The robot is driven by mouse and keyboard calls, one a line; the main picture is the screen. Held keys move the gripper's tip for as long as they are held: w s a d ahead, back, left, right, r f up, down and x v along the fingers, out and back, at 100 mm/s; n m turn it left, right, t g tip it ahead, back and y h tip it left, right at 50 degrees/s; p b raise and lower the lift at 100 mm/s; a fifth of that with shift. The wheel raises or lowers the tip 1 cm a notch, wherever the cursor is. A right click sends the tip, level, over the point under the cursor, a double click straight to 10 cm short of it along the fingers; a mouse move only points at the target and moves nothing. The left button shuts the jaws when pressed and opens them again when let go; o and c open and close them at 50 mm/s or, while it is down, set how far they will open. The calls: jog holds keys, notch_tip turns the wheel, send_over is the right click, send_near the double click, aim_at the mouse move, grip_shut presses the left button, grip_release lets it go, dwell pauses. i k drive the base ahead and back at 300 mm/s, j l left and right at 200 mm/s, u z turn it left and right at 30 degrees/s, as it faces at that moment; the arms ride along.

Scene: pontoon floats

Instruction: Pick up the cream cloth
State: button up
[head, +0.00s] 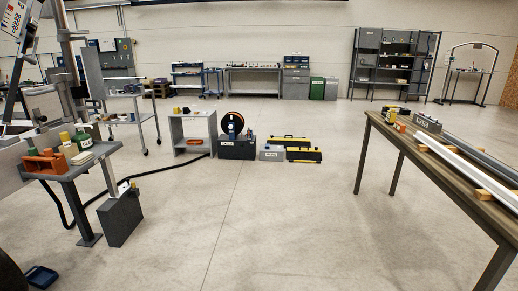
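A small cream, flat, folded-looking item (82,158) lies on the grey side stand (68,176) at the left. It looks like the cream cloth, but it is too small to be sure. It sits near the front edge of the stand top, beside an orange-red object (45,162) and just in front of green bottles or cans (82,140). My gripper is not in view, so whether it is open or holds anything is not shown.
A grey box (121,216) and a black hose (90,200) are on the floor by the stand. A blue tray (41,278) lies at the lower left. A long workbench (440,165) with rails stands at the right. The middle floor (260,220) is clear.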

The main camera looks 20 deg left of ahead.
aim_at(84, 157)
jog(key=i+j+u, duration=0.1)
jog(key=i+u, duration=0.25)
jog(key=i, duration=0.6)
jog(key=i+l+u, duration=0.2)
jog(key=i+u, duration=0.2)
jog(key=i, duration=0.55)
jog(key=i+j+u, duration=0.15)
jog(key=i, duration=0.3)
jog(key=i+j+u, duration=0.15)
jog(key=i, duration=0.3)
jog(key=i+j+u, duration=0.15)
jog(key=i, duration=0.3)
jog(key=i+j, duration=0.25)
jog(key=i+j+z, duration=0.1)
jog(key=j, duration=0.35)
jog(key=i, duration=0.1)
